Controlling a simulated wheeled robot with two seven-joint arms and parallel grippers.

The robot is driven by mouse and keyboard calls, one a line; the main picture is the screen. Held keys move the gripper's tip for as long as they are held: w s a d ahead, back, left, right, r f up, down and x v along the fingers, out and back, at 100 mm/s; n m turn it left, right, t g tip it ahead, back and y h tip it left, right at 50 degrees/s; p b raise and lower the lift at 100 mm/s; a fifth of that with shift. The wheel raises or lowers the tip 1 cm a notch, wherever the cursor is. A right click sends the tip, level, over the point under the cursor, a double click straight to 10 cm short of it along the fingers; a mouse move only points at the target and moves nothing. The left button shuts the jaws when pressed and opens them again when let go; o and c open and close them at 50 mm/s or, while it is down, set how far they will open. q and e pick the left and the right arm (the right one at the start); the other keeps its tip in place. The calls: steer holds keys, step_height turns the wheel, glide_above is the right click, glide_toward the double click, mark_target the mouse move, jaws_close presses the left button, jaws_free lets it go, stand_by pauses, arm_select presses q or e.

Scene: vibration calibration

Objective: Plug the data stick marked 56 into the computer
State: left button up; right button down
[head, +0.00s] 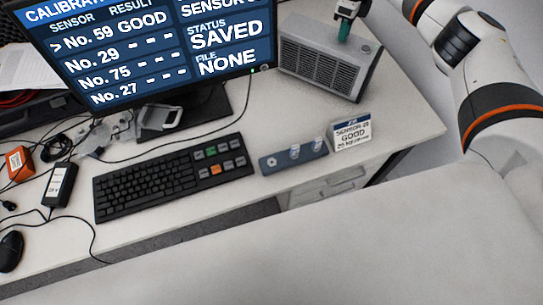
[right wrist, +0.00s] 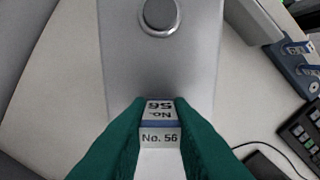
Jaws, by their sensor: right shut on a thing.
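My right gripper (head: 345,28) is over the top of a grey box with a vent grille (head: 325,68), near its back edge. In the right wrist view its green fingers (right wrist: 158,125) are shut on a small white and blue piece marked No. 56 (right wrist: 159,137), the data stick. Its plug end is hidden. The box's grey top with a round silver disc (right wrist: 160,14) lies beyond the stick; I cannot tell whether they touch. The monitor (head: 160,50) reads SAVED and FILE NONE. My left gripper is out of view.
Cables, an orange box (head: 19,163) and a mouse (head: 10,250) clutter the left.

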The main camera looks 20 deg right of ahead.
steer(key=shift+f, duration=0.15)
stand_by(0.5)
steer(key=c, duration=1.2)
jaws_free()
steer(key=shift+r+p, duration=1.85)
steer(key=shift+r, duration=0.75)
step_height(320, 180, up, 12)
steer(key=b, duration=0.2)
